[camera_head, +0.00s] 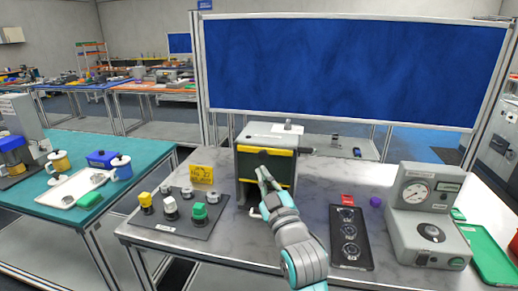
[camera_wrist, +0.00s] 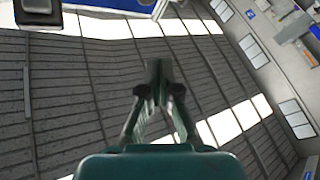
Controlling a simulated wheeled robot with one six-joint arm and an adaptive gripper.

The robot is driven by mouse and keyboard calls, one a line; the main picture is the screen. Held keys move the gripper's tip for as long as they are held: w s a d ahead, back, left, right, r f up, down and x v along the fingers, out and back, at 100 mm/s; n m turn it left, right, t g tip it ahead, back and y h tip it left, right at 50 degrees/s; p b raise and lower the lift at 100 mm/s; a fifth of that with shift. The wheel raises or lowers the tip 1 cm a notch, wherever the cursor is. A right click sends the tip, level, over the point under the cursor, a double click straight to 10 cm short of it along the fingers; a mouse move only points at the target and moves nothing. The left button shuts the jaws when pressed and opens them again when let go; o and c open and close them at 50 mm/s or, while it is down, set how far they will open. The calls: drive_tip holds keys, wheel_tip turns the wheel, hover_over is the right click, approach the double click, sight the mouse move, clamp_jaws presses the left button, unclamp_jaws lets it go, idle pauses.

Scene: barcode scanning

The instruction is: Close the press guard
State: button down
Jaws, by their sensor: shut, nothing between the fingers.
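The press (camera_head: 246,139) is a grey box standing on the marble-look bench, in the middle of the head view. A dark front panel with yellow edging, which looks like its guard (camera_head: 281,170), covers the upper part of its front. Below it an opening and a pale handle-like bar (camera_head: 254,213) show in part. My gripper (camera_head: 262,172) is shut and empty, in front of the panel, and hides part of it. I cannot tell whether it touches the panel. In the wrist view my gripper (camera_wrist: 158,72) points up toward the ceiling, with its fingers together.
A dark board with coloured buttons (camera_head: 180,231) lies left of the press, with a yellow sign (camera_head: 201,174) behind it. A black tray with round parts (camera_head: 350,251) and a grey gauge unit (camera_head: 428,232) stand at right. A blue panel (camera_head: 350,65) rises behind.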

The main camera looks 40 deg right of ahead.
drive_tip(key=s+d+r+x, duration=0.1)
drive_tip(key=x, duration=1.1)
drive_tip(key=shift+s+d+f, duration=0.15)
drive_tip(key=shift+d+f, duration=0.05)
drive_tip(key=shift+f, duration=0.35)
drive_tip(key=shift+s+d+f, duration=0.15)
drive_tip(key=shift+d+f, duration=0.05)
drive_tip(key=shift+f, duration=0.3)
drive_tip(key=shift+s+d+f, duration=0.15)
drive_tip(key=shift+d+f, duration=0.05)
drive_tip(key=shift+f, duration=0.35)
drive_tip(key=shift+f, duration=0.15)
wheel_tip(320, 180, down, 11)
